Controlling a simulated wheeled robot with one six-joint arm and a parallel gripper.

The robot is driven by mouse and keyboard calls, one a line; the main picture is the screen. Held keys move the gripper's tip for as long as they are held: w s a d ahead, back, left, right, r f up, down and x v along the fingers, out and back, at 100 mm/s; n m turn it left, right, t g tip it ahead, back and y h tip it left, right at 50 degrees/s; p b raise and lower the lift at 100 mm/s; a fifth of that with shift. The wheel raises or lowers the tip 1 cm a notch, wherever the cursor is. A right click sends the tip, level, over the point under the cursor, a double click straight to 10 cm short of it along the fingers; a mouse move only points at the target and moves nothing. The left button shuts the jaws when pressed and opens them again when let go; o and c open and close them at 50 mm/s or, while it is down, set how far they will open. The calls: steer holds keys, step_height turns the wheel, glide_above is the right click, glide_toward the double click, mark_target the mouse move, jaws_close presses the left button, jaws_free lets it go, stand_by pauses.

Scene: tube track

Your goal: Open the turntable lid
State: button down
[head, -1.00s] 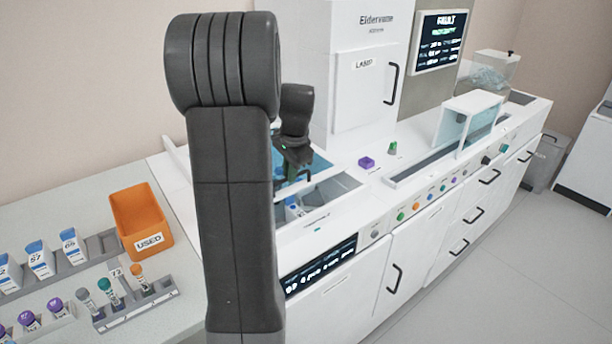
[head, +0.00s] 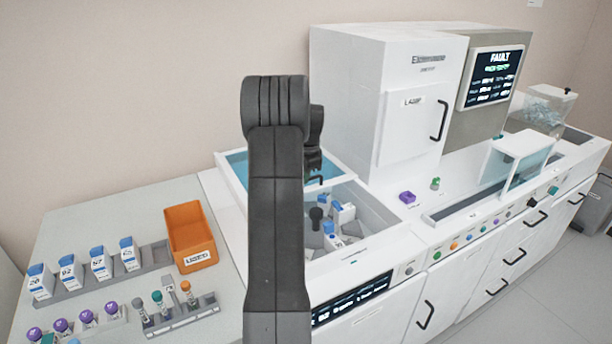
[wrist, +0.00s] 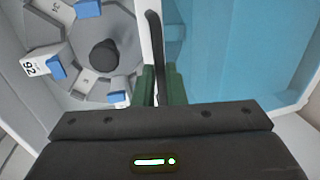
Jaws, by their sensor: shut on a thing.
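The turntable lid (head: 236,167) is a blue see-through panel in a white frame, and it lies over the back part of the machine's bay. The front part of the bay is uncovered. The turntable (head: 345,238) shows there, with a dark hub and blue-capped packs. In the wrist view the lid (wrist: 225,60) fills the right side and the turntable is at the left. My gripper (wrist: 160,88) has its green fingers shut on the lid's black handle (wrist: 155,40). In the head view my arm hides part of the lid and bay.
An orange USED bin (head: 190,238) stands on the left bench, beside racks of blue-capped packs (head: 98,262) and tubes (head: 160,300). A tall white cabinet (head: 345,90) stands right of the bay. A screen (head: 490,75) reads FAULT.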

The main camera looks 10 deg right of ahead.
steer(key=c, duration=1.5)
jaws_free()
steer(key=s+r, duration=0.1)
steer(key=r, duration=0.3)
steer(key=r+b, duration=0.1)
steer(key=r, duration=0.4)
steer(key=s+d+r, duration=0.1)
steer(key=r, duration=0.3)
steer(key=shift+s+r+b, duration=0.25)
steer(key=shift+s+b, duration=0.05)
steer(key=f, duration=0.4)
steer(key=w+f+p, duration=0.1)
steer(key=f, duration=0.4)
steer(key=w+a+f, duration=0.1)
steer(key=f, duration=0.3)
steer(key=shift+w+f+p, duration=0.25)
steer(key=shift+f+p, duration=0.1)
steer(key=shift+s+d+r, duration=0.1)
steer(key=shift+s+d, duration=0.05)
steer(key=shift+s, duration=0.25)
